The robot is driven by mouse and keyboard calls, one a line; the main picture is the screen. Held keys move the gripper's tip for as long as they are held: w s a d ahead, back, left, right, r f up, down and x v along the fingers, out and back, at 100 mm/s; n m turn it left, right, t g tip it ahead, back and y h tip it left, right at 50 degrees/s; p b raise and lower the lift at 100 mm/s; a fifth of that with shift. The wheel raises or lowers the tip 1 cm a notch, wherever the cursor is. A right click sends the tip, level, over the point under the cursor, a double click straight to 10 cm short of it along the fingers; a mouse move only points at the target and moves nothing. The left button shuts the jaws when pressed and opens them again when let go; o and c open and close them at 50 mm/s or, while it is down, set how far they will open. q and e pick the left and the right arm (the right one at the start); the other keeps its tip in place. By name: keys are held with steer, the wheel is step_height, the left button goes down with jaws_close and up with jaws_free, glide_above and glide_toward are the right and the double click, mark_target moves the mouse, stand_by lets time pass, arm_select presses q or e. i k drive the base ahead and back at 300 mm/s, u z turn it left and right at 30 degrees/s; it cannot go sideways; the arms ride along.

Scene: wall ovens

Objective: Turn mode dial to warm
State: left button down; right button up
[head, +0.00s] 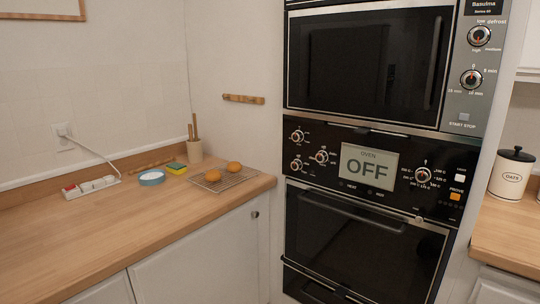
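The oven control panel (375,165) is black and sits between the upper and lower ovens. Its screen (368,168) reads "OVEN OFF". Left of the screen are three round dials: an upper one (297,136), a lower one (296,165) and one nearer the screen (321,156). A larger dial (423,174) with numbers around it is right of the screen. The labels are too small to tell which dial is the mode dial or where "warm" is. Neither of my grippers is in view, and nothing touches the dials.
The upper oven (365,60) has its own dials, marked defrost (479,36) and minutes (470,79). The lower oven door (360,240) is shut. The left counter (150,215) holds a power strip (92,187), blue dish (152,178) and rack (222,180). A canister (511,175) stands right.

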mark_target(322, 156)
steer(key=u, duration=0.6)
steer(key=i, duration=0.8)
steer(key=u, duration=0.25)
